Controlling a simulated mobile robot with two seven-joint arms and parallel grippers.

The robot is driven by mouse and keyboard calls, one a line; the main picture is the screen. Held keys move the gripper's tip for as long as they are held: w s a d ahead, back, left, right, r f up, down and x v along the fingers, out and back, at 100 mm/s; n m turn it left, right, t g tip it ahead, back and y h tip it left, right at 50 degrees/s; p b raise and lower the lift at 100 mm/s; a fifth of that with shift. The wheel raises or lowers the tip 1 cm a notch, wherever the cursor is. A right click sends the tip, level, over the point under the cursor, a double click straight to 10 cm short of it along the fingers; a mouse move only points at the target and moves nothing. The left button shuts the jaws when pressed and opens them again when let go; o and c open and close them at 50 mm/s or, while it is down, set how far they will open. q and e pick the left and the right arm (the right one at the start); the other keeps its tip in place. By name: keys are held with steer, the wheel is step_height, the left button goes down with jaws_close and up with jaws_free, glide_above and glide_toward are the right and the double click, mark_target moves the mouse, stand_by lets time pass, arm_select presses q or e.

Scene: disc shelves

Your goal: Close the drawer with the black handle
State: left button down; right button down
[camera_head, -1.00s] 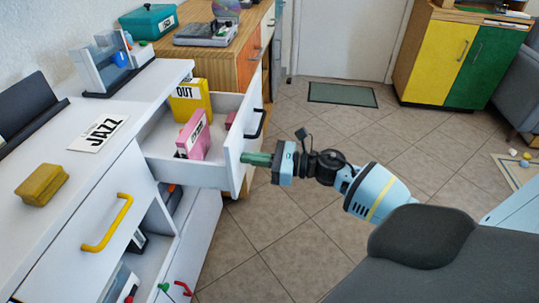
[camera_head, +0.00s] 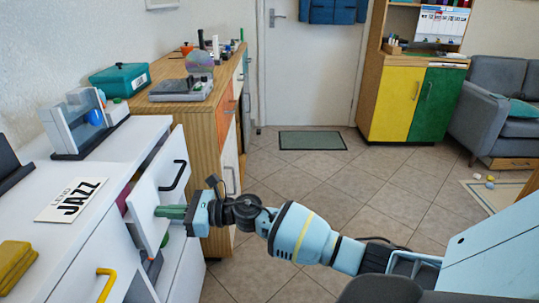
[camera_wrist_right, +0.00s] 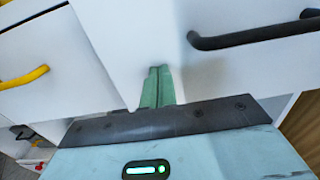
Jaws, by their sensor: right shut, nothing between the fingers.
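My left gripper is not in view.
A yellow handle (camera_head: 106,285) is on the neighbouring drawer. The cabinet top holds a JAZZ card (camera_head: 72,200), a yellow block (camera_head: 15,265) and a disc stand (camera_head: 82,125). A wooden cabinet (camera_head: 205,125) stands behind.

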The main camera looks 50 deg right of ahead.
steer(key=x, duration=0.3)
steer(key=shift+w+a+b, duration=0.1)
steer(key=shift+b, duration=0.2)
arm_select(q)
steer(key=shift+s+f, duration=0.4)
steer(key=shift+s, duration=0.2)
arm_select(e)
steer(key=shift+r, duration=0.1)
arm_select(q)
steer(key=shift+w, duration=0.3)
arm_select(e)
steer(key=shift+w+r, duration=0.1)
steer(key=shift+r, duration=0.05)
